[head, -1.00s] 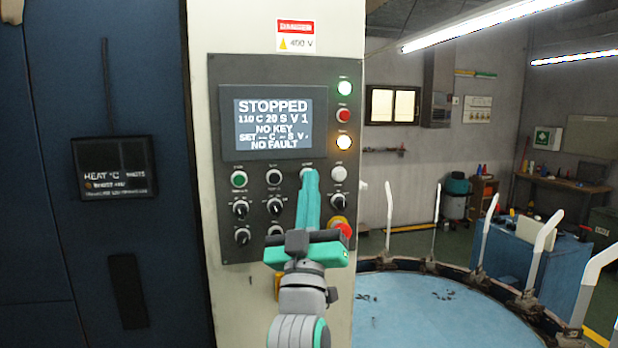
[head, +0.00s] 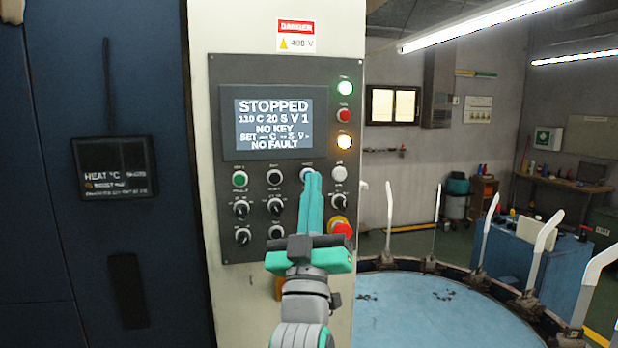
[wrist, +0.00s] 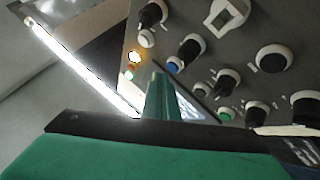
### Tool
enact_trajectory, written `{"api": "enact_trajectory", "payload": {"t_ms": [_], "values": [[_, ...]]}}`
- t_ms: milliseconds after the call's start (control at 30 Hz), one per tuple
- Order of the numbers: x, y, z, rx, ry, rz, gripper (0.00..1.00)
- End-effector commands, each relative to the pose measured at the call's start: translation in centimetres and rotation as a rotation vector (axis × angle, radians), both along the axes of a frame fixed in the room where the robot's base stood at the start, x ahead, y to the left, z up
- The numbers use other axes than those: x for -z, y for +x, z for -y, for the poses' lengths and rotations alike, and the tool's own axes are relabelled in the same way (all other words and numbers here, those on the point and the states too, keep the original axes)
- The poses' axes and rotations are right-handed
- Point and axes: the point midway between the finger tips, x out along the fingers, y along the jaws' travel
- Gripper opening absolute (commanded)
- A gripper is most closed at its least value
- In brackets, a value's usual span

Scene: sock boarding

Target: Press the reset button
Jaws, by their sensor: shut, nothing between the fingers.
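The reset button seems to be the blue button (head: 306,171) in the top button row of the dark control panel (head: 226,205); its label is too blurred to read surely. The wrist view shows the blue button (wrist: 173,64) just beyond my fingertips. My gripper (head: 313,176) is shut and empty, its teal fingers pointing up at the panel, tips over the button's lower right edge. The fingers also show in the wrist view (wrist: 156,78). I cannot tell whether they touch the button. The display (head: 273,120) reads STOPPED, NO KEY and NO FAULT.
A green button (head: 239,179), a black button (head: 273,177) and a white button (head: 339,173) share the row. Black knobs (head: 275,207) sit below. A red emergency stop (head: 341,229) is right of my fingers. A round blue table (head: 430,310) with white upright forms stands at right.

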Motion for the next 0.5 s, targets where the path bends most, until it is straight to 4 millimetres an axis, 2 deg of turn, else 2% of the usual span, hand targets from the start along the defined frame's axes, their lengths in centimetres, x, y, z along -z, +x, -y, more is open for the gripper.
{"api": "enact_trajectory", "payload": {"t_ms": [500], "values": [[0.0, -3.8, 1.3, 0.0, 0.0, 0.001, 0.0]]}}
